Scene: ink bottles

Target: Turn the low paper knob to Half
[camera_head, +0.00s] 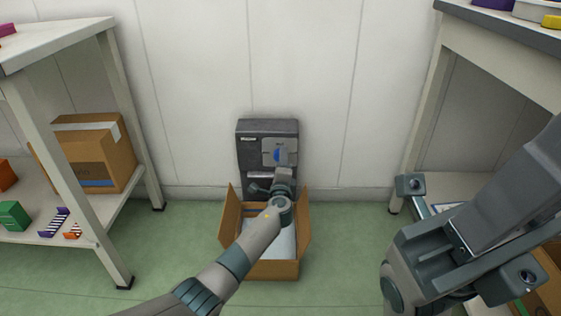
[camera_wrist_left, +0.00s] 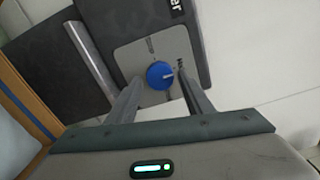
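The blue knob (camera_head: 280,155) sits on a light grey plate (camera_head: 267,146) on the dark grey machine (camera_head: 252,127) low against the wall. In the left wrist view, the round blue knob (camera_wrist_left: 159,76) has a pale pointer toward the picture's right, near small label text that I cannot read. My left gripper (camera_wrist_left: 161,85) is open, its two fingers on either side of the knob; I cannot tell whether they touch it. In the head view, my left gripper (camera_head: 284,172) partly hides the machine's front. My right gripper (camera_head: 466,240) is at the right, away from the machine; its finger opening is unclear.
An open cardboard box (camera_head: 270,270) stands on the floor before the machine, under my left arm. A shelf table (camera_head: 125,215) with a closed carton (camera_head: 97,160) is at left. Another table (camera_head: 500,55) is at right. Green floor is clear between the left table and open box.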

